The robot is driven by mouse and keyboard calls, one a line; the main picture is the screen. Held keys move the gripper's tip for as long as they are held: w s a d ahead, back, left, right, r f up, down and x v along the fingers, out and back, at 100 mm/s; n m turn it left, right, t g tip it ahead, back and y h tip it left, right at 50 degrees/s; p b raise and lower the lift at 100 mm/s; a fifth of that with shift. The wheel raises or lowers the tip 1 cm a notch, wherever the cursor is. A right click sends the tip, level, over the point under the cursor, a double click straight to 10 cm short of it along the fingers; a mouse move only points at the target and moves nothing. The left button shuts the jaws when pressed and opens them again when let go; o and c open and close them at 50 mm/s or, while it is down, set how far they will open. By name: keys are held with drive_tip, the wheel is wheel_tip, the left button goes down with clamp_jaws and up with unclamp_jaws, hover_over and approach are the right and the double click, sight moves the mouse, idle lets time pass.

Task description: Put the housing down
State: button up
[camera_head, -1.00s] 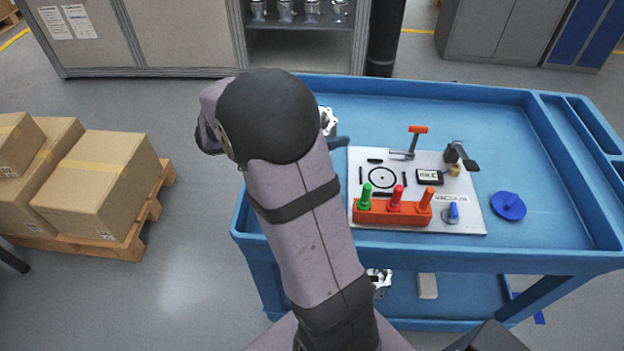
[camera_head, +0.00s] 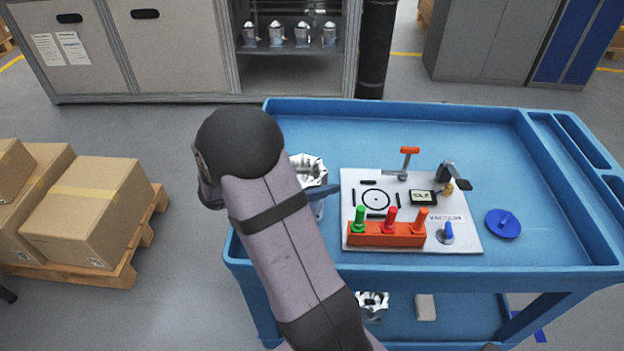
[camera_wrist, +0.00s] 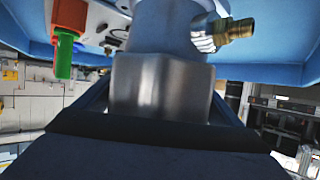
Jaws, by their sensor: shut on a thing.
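The silver housing (camera_head: 308,170) shows beside my arm, over the left part of the blue cart top, partly hidden by the arm. In the wrist view the housing (camera_wrist: 160,85) fills the middle, with a brass fitting (camera_wrist: 237,29) on its side. My gripper (camera_wrist: 160,108) is shut on the housing, one jaw on either side. The white fixture plate (camera_head: 460,240) lies on the cart to the right of the housing, with a black ring mark (camera_head: 376,188). I cannot tell whether the housing touches the cart.
On the plate stand an orange block (camera_head: 385,235) with green, red and orange pegs, a toggle clamp (camera_head: 405,163) and a small display (camera_head: 423,197). A blue disc (camera_head: 503,224) lies to the right. The cart's back (camera_head: 400,125) is clear. Boxes (camera_head: 85,210) stand at left.

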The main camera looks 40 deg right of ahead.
drive_tip(key=shift+f, duration=0.75)
drive_tip(key=shift+f, duration=0.1)
drive_tip(key=o, duration=1.6)
drive_tip(key=shift+f, duration=0.1)
drive_tip(key=shift+o, duration=0.2)
drive_tip(key=shift+r, duration=0.2)
drive_tip(key=s+v, duration=0.1)
drive_tip(key=v, duration=1.1)
drive_tip(key=shift+w, duration=0.4)
